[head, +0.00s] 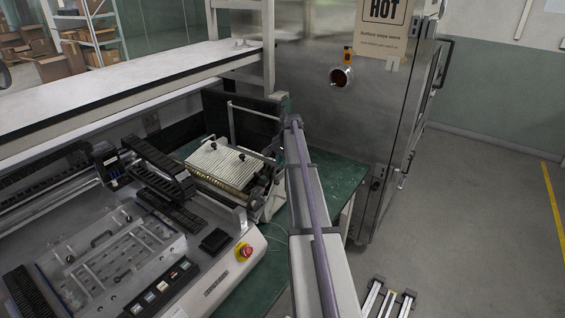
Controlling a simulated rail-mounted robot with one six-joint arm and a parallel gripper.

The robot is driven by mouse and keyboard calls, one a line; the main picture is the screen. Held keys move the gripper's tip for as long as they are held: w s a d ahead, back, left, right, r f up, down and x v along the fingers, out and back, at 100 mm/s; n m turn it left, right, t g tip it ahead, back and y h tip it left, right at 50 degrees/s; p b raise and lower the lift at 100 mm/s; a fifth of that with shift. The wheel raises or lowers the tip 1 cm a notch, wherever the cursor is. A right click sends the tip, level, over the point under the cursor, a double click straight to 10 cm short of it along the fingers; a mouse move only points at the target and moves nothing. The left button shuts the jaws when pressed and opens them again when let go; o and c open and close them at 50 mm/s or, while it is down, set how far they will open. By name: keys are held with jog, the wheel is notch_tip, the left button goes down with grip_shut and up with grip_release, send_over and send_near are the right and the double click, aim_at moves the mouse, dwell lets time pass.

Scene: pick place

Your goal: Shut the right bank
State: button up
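A ribbed, cream-coloured block (222,163) with small black knobs lies on the bench at centre, behind the grey machine. A dark upright panel (245,117) and a thin pale bar frame stand open behind it. This may be the right bank; no label shows which part it is. My arm rises from the bottom edge to the right of this block. My gripper (271,155) appears to be beside the block's right edge, small and partly hidden among grey parts. I cannot tell whether its fingers are open or whether it touches anything.
The grey machine (205,285) has a red stop button (245,250), coloured keys and a black cable chain. A long white shelf (110,85) crosses the left. A steel cabinet marked HOT (345,125) stands behind my arm. Open floor (470,220) is at right.

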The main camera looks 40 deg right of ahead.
grip_shut()
jog(key=s+a, duration=0.2)
jog(key=a, duration=0.5)
jog(key=shift+s, duration=0.15)
jog(key=shift+o, duration=1)
grip_release()
jog(key=shift+a, duration=0.2)
jog(key=shift+o, duration=0.9)
jog(key=shift+d, duration=0.1)
